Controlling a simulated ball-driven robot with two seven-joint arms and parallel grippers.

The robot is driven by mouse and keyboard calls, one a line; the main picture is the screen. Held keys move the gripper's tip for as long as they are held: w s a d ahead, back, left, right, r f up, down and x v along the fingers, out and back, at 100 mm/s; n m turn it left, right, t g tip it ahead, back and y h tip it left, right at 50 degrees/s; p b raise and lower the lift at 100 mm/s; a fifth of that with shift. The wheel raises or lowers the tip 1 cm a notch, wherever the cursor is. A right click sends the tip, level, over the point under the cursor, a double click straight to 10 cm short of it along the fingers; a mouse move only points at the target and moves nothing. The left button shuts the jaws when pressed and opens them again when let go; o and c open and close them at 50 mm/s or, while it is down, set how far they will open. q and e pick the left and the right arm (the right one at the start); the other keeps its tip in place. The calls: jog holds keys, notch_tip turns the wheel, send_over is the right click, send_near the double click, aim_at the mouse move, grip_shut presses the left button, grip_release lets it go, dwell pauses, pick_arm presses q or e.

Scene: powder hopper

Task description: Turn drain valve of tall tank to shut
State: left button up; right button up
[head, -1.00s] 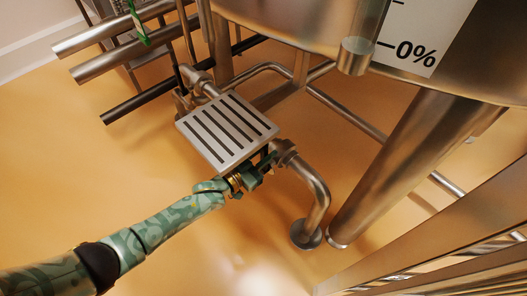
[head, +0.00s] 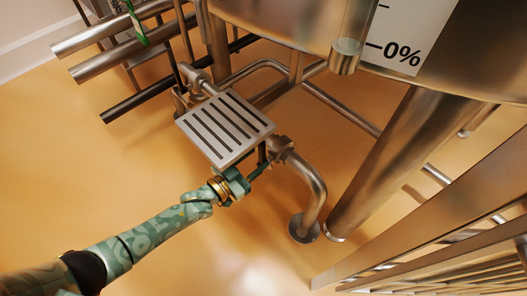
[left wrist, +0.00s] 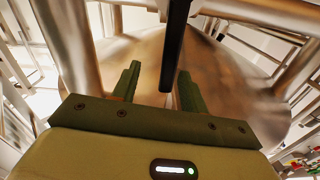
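The tall steel tank (head: 290,22) fills the top of the head view. Its drain pipe (head: 312,185) bends down to the floor from a fitting (head: 280,148) beside a slotted plate. A dark valve handle (head: 262,152) shows in part between plate and fitting; the plate hides some of it. My left gripper (head: 258,174) is just below the plate, close to the handle. In the left wrist view, a black bar (left wrist: 175,45), seemingly the handle, reaches down between the two green fingers (left wrist: 158,88). Gaps show on both sides, so the gripper looks open. My right gripper is out of view.
The slotted metal plate (head: 225,128) lies right above my left gripper. A thick tank leg (head: 385,165) stands right of the drain pipe. Metal rails (head: 450,225) cross the lower right. Pipe ends (head: 95,70) stick out at upper left. The orange floor at lower left is clear.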

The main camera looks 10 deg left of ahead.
pick_arm(q)
jog(key=p+v, duration=0.2)
jog(key=v, duration=1)
jog(key=shift+p, duration=0.3)
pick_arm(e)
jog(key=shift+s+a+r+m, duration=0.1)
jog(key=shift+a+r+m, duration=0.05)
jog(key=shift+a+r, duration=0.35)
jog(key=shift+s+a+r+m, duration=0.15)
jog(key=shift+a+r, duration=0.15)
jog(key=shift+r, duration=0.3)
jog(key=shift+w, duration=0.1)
